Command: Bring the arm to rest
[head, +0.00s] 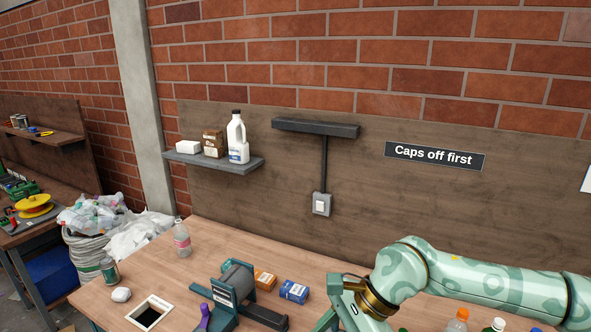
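My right arm (470,275), mint green with a brass-coloured wrist, comes in from the right edge and reaches low across the table's right half. Its gripper (338,305) is at the bottom edge, just right of a blue box. The fingertips are cut off or hidden, so I cannot tell whether it is open or holds anything. My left arm and gripper are out of view.
On the wooden table (215,248) stand a clear bottle (182,238), a can (110,271), a grey-green device (236,295), an orange box (264,279) and a blue box (293,291). Bottle tops show below my arm.

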